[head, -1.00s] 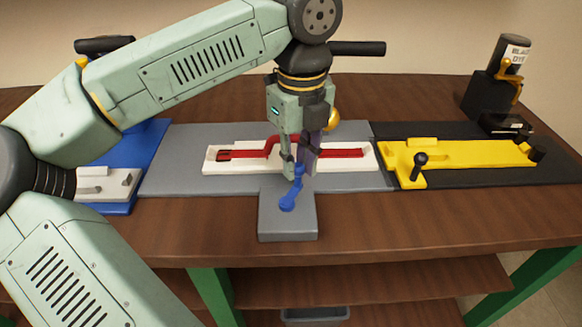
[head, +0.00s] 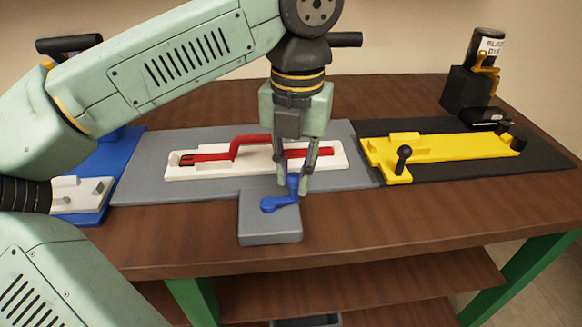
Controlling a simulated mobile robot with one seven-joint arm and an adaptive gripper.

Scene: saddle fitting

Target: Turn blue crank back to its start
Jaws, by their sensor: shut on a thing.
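The blue crank (head: 278,203) sits on the grey pedestal (head: 270,228) at the front of the grey mat. Its arm points right and slightly back from its pivot, and its upright handle (head: 293,183) stands at the right end. My gripper (head: 293,186) reaches down from above, with its fingers on either side of the handle, shut on it. The fingers partly cover the handle.
Behind the crank lies a white fixture (head: 215,174) with a red strap and raised red handle (head: 250,139). A yellow fixture (head: 440,151) with a black knob stands right, and a blue mat (head: 125,155) left. A black dye bottle (head: 487,50) stands back right.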

